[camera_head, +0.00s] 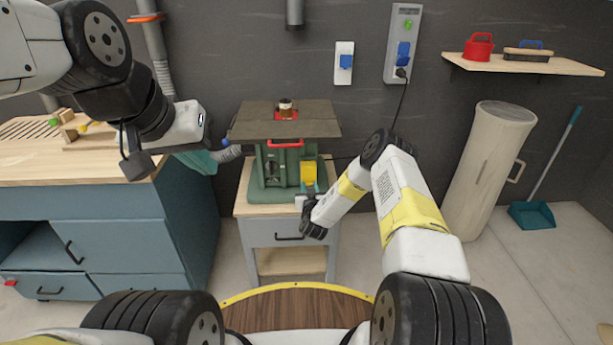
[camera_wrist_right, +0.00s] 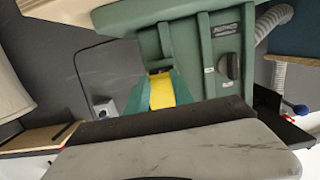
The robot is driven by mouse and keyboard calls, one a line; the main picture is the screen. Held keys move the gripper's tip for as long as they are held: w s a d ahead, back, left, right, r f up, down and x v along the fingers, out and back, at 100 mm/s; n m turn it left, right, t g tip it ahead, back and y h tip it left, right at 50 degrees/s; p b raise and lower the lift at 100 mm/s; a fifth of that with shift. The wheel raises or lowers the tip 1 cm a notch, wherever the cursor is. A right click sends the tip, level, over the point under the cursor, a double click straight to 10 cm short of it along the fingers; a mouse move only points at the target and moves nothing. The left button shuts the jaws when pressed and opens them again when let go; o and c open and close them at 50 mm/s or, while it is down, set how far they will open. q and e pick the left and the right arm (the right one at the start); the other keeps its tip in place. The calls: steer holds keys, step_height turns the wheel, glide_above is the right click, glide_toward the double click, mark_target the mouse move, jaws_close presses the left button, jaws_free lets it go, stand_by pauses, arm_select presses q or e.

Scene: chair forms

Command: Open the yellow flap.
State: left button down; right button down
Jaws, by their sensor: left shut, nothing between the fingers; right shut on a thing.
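The yellow flap (camera_head: 308,171) is on the front right of the green machine (camera_head: 278,165), which stands on a small cabinet. My right gripper (camera_head: 308,193) is at the flap, just below it. In the right wrist view, the yellow flap (camera_wrist_right: 162,91) is held between the teal fingertips of my right gripper (camera_wrist_right: 158,94). The dark and grey gripper body hides the lower part of that view. My left gripper (camera_head: 204,146) is shut and empty, to the left of the machine and apart from it.
A red handle (camera_head: 285,143) is on the machine front, under its dark tabletop (camera_head: 285,120). The small cabinet (camera_head: 285,234) has a drawer. A workbench (camera_head: 75,170) stands left, a beige cylinder (camera_head: 490,165) right. A cable hangs behind my right arm. Floor right of the cabinet is clear.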

steer(key=r+g, duration=0.1)
steer(key=s+r+g, duration=0.1)
steer(key=r+g, duration=0.2)
steer(key=shift+s+r, duration=0.1)
steer(key=shift+s, duration=0.2)
steer(key=shift+r, duration=0.55)
steer(key=shift+w+r, duration=0.1)
steer(key=c, duration=1.1)
jaws_free()
glide_toward(310, 179)
steer(key=s+r, duration=0.3)
steer(key=shift+a+r, duration=0.1)
steer(key=shift+a, duration=0.15)
